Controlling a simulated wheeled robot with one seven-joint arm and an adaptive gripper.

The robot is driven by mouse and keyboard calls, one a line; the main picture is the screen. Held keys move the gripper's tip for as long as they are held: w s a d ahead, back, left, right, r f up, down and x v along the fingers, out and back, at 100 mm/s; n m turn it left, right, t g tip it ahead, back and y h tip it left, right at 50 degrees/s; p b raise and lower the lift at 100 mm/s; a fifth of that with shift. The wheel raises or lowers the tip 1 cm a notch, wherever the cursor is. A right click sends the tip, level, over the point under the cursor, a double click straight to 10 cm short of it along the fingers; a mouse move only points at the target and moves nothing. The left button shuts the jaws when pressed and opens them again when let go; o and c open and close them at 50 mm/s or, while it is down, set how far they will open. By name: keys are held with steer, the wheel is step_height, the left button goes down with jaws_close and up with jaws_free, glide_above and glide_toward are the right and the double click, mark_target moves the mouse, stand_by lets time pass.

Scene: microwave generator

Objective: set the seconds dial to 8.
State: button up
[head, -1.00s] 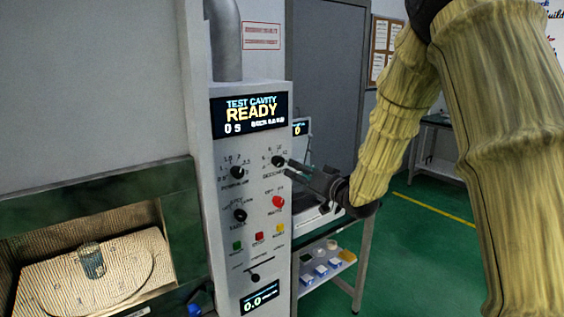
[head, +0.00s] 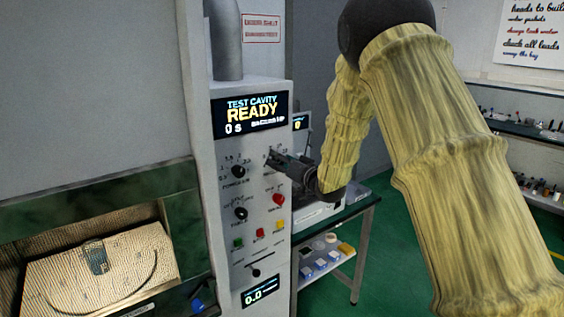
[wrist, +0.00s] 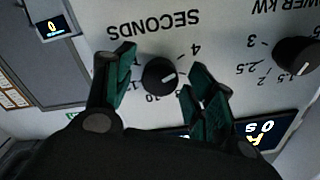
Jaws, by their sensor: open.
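The seconds dial (wrist: 159,76) is a round black knob with a white pointer mark, under the printed word SECONDS, upside down in the wrist view. The mark points to the right in that view, on the side of the printed 4; I cannot read an exact setting. My gripper (wrist: 162,64) is open, with one green-padded finger on each side of the knob and gaps still showing. In the head view my gripper (head: 271,157) is at the panel and mostly hides the dial. The display (head: 250,115) reads TEST CAVITY READY, 0 s.
The power knob (head: 239,171) is beside the seconds dial, and another black knob (head: 240,213) is below. A red button (head: 278,199) and several small coloured buttons are lower on the panel. A lit cavity (head: 100,265) is at left, a bench (head: 348,212) at right.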

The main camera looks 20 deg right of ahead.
steer(key=c, duration=1.1)
steer(key=shift+o, duration=0.2)
steer(key=shift+m, duration=0.3)
steer(key=m+b, duration=0.2)
steer(key=m, duration=0.3)
steer(key=m+b, duration=0.2)
steer(key=m, duration=0.3)
steer(key=m+b, duration=0.3)
steer(key=m, duration=0.3)
steer(key=shift+d+f, duration=0.1)
steer(key=shift+f, duration=0.15)
steer(key=shift+r+m+b, duration=0.15)
steer(key=shift+m+b, duration=0.35)
steer(key=shift+m, duration=0.1)
